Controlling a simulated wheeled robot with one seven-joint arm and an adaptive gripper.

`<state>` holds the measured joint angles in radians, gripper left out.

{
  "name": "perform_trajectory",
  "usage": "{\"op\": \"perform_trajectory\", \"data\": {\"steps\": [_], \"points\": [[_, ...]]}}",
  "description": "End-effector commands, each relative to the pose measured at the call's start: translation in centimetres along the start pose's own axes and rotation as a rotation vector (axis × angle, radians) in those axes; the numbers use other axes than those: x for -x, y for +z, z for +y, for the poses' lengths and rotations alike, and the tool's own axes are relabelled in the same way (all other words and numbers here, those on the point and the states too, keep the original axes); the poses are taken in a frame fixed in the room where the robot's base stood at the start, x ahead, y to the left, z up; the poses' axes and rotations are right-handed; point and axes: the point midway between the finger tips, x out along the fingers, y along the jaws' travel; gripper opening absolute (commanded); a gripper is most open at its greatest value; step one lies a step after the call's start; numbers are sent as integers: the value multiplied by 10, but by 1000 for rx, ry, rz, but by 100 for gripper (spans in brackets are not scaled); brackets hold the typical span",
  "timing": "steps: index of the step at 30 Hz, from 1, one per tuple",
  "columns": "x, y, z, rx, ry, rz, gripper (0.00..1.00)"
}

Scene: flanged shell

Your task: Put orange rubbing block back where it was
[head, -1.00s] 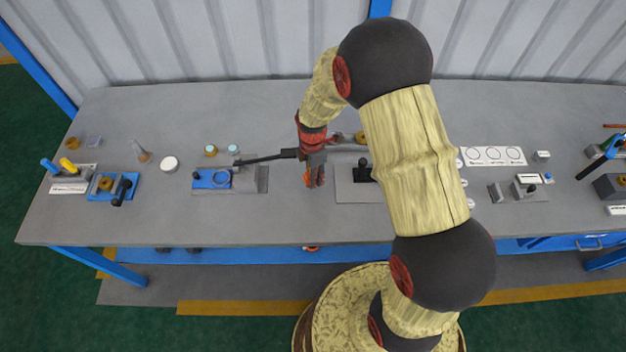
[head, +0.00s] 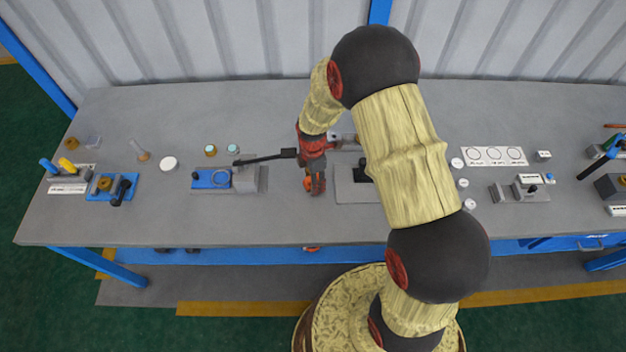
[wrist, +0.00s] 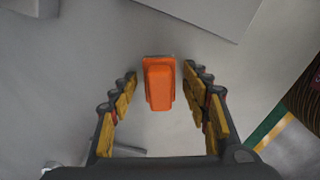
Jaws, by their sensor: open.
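The orange rubbing block (wrist: 159,84) lies on the grey bench top in the wrist view, with a thin grey edge at its far end. My gripper (wrist: 160,76) is open, with one finger on each side of the block and a gap to each. In the head view only part of the block (head: 307,184) shows, at the left side of my gripper (head: 317,188). Its other parts are hidden there by the fingers. I cannot tell exactly how high the fingertips are above the bench.
A grey plate with a blue fixture (head: 211,179) and a black lever stands to the left. Another grey plate (head: 358,190) with a black part lies close to the right, partly hidden by my arm. The bench's front edge (head: 270,245) is near. Bare bench lies around the block.

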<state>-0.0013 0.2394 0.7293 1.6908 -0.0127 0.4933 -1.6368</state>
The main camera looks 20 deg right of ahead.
Motion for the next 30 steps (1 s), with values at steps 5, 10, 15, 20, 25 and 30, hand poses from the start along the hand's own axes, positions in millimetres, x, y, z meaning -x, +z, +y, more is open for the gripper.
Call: {"op": "perform_trajectory", "data": {"steps": [5,10,15,20,25,30], "points": [[0,0,0,0,0,0,48],[6,0,0,0,2,0,48],[31,0,1,0,4,0,48],[65,0,1,0,4,0,48],[97,0,0,0,2,0,48],[116,0,0,0,1,0,48]]}}
